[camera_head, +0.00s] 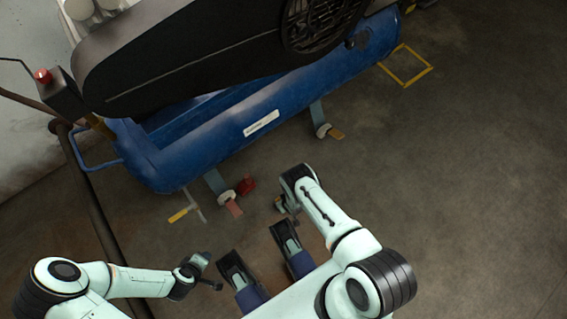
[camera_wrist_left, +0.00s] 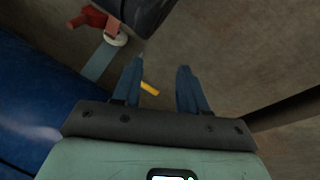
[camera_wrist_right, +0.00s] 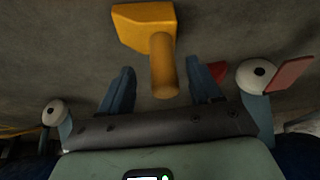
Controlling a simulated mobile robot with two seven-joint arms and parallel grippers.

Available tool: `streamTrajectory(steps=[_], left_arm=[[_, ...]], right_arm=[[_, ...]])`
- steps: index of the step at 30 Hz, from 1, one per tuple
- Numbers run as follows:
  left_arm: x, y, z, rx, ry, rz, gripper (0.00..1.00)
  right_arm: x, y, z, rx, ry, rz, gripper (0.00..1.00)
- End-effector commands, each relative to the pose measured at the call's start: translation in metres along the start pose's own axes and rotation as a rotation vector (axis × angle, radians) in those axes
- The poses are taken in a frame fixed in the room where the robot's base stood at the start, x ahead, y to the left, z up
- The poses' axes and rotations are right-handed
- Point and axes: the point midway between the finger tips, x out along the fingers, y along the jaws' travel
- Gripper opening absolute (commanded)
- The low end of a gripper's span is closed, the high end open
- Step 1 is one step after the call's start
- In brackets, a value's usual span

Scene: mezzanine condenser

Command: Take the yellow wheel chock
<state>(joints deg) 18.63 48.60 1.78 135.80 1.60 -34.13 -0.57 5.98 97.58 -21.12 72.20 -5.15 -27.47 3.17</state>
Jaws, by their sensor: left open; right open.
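The yellow wheel chock (camera_wrist_right: 145,28) shows in the right wrist view as a wedge-like block with a round yellow handle. The handle reaches back between the fingers of my right gripper (camera_wrist_right: 160,68), which is open and not closed on it. In the head view my right gripper (camera_head: 287,208) is low over the floor in front of the blue tank, and the chock is mostly hidden there. My left gripper (camera_head: 210,271) is open and empty at the lower left; its open fingers (camera_wrist_left: 161,66) also show in the left wrist view.
The blue compressor tank (camera_head: 300,95) stands on feet with pads across the back. A red object (camera_head: 247,185) lies by one foot, and a thin yellow piece (camera_head: 178,215) lies left of it. A yellow square (camera_head: 405,66) marks the floor. The floor at right is clear.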

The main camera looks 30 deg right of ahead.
Motion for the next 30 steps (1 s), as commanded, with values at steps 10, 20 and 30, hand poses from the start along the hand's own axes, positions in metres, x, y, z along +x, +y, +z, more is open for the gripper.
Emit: streamTrajectory(steps=[10, 20, 30], left_arm=[[0.028, -0.034, 0.042, -0.034, -0.129, -0.060, 0.43], [0.028, -0.036, 0.046, -0.038, -0.143, -0.066, 0.43], [0.028, -0.036, 0.046, -0.037, -0.141, -0.065, 0.43]], right_arm=[[0.041, -0.003, 0.001, 0.000, -0.001, -0.001, 0.63], [0.043, -0.003, 0.000, 0.001, -0.001, 0.000, 0.60], [0.043, -0.003, -0.001, 0.000, 0.001, 0.000, 0.00]])
